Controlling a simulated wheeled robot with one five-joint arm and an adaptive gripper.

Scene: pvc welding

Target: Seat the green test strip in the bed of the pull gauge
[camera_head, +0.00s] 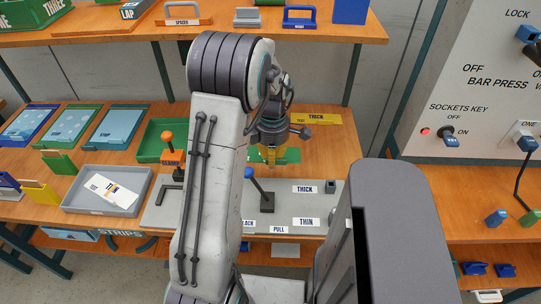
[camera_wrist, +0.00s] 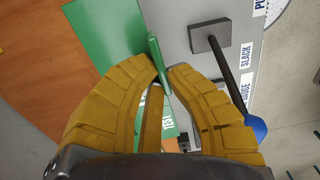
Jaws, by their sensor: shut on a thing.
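The green test strip (camera_head: 292,156) is below my gripper (camera_head: 270,155), at the back edge of the grey pull gauge (camera_head: 290,212). In the wrist view the strip (camera_wrist: 100,35) is a flat green plate with an upright green fin and a partly hidden TEST label. My yellow fingers (camera_wrist: 163,80) are shut on the fin. The pull gauge plate (camera_wrist: 178,18) is beside the strip, with a black lever and blue knob (camera_wrist: 256,127) and SLACK and GAUGE labels. I cannot tell whether the strip touches the bench. The gauge's bed is not clearly visible.
A yellow THICK strip (camera_head: 316,119) lies behind on the bench. An orange-topped lever (camera_head: 169,150) stands left of my arm. A grey tray (camera_head: 75,203) with a labelled white piece is at left. A control panel (camera_head: 480,90) stands at right.

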